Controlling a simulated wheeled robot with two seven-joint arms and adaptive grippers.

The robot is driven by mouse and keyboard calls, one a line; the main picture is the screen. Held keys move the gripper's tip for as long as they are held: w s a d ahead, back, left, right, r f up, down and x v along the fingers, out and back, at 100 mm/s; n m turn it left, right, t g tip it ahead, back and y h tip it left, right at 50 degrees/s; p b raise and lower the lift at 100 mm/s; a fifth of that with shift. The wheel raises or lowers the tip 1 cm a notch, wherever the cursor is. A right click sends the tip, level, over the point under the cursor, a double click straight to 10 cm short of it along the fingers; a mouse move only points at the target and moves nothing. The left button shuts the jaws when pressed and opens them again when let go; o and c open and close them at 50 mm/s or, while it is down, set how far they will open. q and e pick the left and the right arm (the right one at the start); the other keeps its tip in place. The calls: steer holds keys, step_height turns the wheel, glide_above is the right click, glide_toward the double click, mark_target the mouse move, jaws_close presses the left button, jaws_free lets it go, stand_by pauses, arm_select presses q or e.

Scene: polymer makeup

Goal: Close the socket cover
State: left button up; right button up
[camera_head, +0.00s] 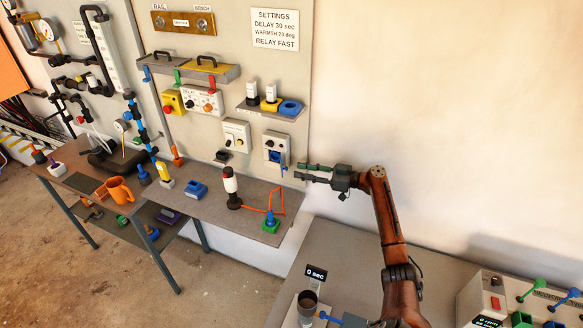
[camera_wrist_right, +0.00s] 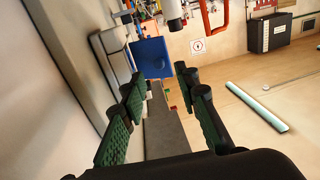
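The socket (camera_head: 276,146) is a white plate low on the right of the grey wall panel. Its blue cover (camera_head: 284,162) stands out from the plate, so it looks open. In the right wrist view the blue cover (camera_wrist_right: 152,58) juts out from the pale socket frame (camera_wrist_right: 110,45) at the left. My right gripper (camera_head: 300,171) is just right of the cover, with its green-padded fingers pointing at it. In the right wrist view the fingers (camera_wrist_right: 160,78) are apart, with nothing held and the cover beyond the tips. Contact is not visible. My left gripper is not in view.
A small shelf (camera_head: 268,111) sits above the socket. The wall right of the panel is bare.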

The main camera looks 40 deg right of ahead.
steer(key=x, duration=0.4)
steer(key=shift+f+p, duration=0.1)
steer(key=shift+p, duration=0.2)
steer(key=c, duration=0.6)
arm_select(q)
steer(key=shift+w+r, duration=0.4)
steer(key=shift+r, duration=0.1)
arm_select(e)
jaws_close()
